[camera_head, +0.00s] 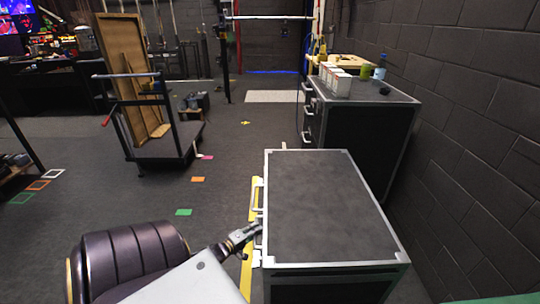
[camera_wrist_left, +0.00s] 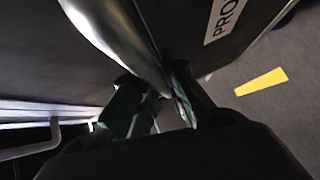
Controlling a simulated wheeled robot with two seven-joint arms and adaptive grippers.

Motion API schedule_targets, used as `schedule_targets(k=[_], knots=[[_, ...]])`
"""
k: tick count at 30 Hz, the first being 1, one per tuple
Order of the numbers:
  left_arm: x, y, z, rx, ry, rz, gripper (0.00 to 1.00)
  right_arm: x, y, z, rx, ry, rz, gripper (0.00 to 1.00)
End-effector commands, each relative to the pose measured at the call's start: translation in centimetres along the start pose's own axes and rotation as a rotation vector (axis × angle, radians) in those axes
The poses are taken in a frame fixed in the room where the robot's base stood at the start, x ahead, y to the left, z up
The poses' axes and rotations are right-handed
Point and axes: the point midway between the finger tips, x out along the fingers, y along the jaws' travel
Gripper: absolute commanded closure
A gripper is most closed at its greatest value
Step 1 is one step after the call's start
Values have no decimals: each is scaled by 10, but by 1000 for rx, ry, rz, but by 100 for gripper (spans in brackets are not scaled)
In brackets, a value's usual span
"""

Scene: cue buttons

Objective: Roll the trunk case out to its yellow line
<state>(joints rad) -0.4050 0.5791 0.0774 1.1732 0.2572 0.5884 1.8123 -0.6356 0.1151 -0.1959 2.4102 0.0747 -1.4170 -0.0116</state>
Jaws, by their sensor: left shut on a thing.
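The trunk case (camera_head: 325,205) is black with silver edges and stands on the floor at centre right. Silver handles show on its left side. My left gripper (camera_head: 256,229) reaches that side and is shut on a handle. In the left wrist view the fingers (camera_wrist_left: 160,108) close at a silver bar (camera_wrist_left: 118,38) in front of the case's dark side, which bears a "PRO" label (camera_wrist_left: 226,14). The yellow line (camera_head: 248,272) runs on the floor along the case's left side, partly hidden by my arm. A yellow strip (camera_wrist_left: 262,82) also shows in the wrist view. My right gripper is not in view.
A second black case (camera_head: 365,130) with boxes and bottles on top stands behind, along the brick wall (camera_head: 465,110) at right. A cart with wooden panels (camera_head: 135,80) stands at back left. The floor left of the case is open, with coloured marks (camera_head: 184,212).

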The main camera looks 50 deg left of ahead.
Motion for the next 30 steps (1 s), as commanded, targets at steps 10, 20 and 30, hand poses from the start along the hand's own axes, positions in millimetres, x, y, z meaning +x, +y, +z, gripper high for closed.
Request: schedule_targets(k=[10, 20, 30], knots=[[-62, -18, -64, 2, 3, -5, 100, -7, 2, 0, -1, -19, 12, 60], [-80, -23, -79, 0, -1, -1, 100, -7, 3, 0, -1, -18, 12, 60], [-80, -23, -80, 0, 0, -2, 81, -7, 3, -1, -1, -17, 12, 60]])
